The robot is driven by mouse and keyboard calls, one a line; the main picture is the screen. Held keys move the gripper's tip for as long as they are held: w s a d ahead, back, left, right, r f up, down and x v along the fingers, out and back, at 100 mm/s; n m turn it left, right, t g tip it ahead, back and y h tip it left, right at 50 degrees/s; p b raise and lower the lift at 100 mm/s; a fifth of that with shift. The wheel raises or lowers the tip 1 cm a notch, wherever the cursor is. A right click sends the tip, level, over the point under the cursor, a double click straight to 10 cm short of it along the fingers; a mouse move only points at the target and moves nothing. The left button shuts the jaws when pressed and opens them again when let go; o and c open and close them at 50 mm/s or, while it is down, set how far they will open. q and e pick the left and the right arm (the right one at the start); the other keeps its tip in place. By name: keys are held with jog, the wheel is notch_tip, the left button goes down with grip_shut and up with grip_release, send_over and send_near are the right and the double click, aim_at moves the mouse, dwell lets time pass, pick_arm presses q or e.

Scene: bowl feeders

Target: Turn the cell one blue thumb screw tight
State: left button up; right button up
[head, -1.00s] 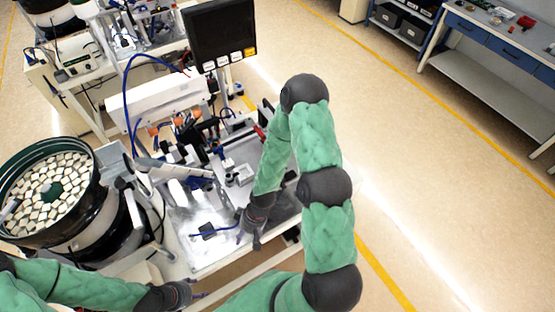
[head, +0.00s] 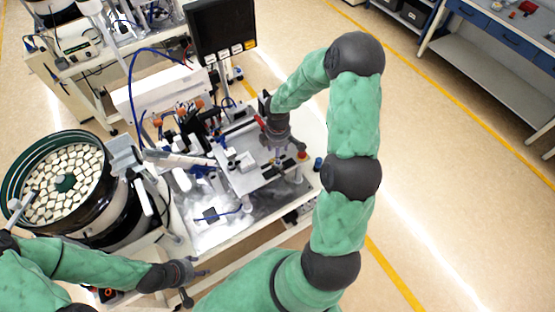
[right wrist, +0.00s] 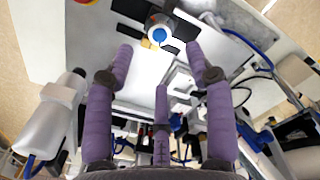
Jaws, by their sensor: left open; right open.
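In the right wrist view a round blue-topped part (right wrist: 159,35), which looks like the thumb screw, sits on a pale round mount beyond the fingertips. My right gripper (right wrist: 160,62) is open and empty, its purple fingers spread and pointing towards the blue part, apart from it. In the head view my right gripper (head: 278,158) is over the right part of the machine top; I cannot pick out the screw beneath it there. My left gripper (head: 197,284) is open and empty, low in front of the table's front edge.
The bowl feeder (head: 65,185) full of pale parts stands at left. A monitor (head: 222,30) rises behind the machine. A red button (head: 302,155) and a small dark blue piece (head: 318,163) are at the table's right end.

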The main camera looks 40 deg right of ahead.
notch_tip(320, 180, down, 7)
jog(key=shift+f, duration=0.15)
dwell(0.4)
